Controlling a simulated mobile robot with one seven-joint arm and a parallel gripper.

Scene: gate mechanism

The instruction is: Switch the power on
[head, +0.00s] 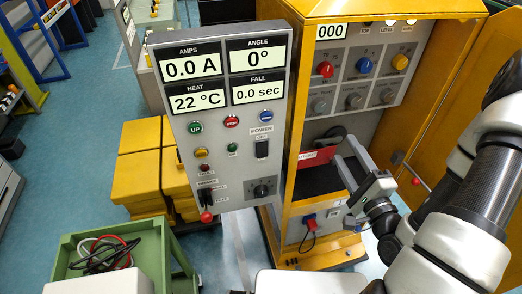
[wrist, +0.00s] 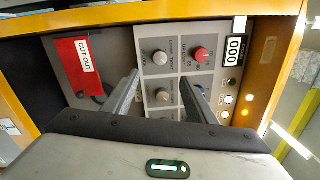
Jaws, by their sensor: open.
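The power switch (head: 262,149) is a small black switch on the grey control panel (head: 228,185), under the word POWER, with OFF printed just above it. My gripper (head: 345,150) is open and empty, to the right of the panel, in front of the yellow cabinet's open compartment. In the wrist view my gripper (wrist: 159,78) has its two fingers apart, pointing at a grey plate with knobs. The power switch does not show in the wrist view. The panel's displays (head: 193,67) read 0.0 A, 0°, 22 °C and 0.0 sec.
The yellow cabinet (head: 282,225) stands behind and right of the panel, its door (head: 435,85) open at right. A red CUT-OUT card (wrist: 80,62) hangs inside. Below the power switch is a black rotary knob (head: 261,190). A green cart (head: 150,250) stands at lower left.

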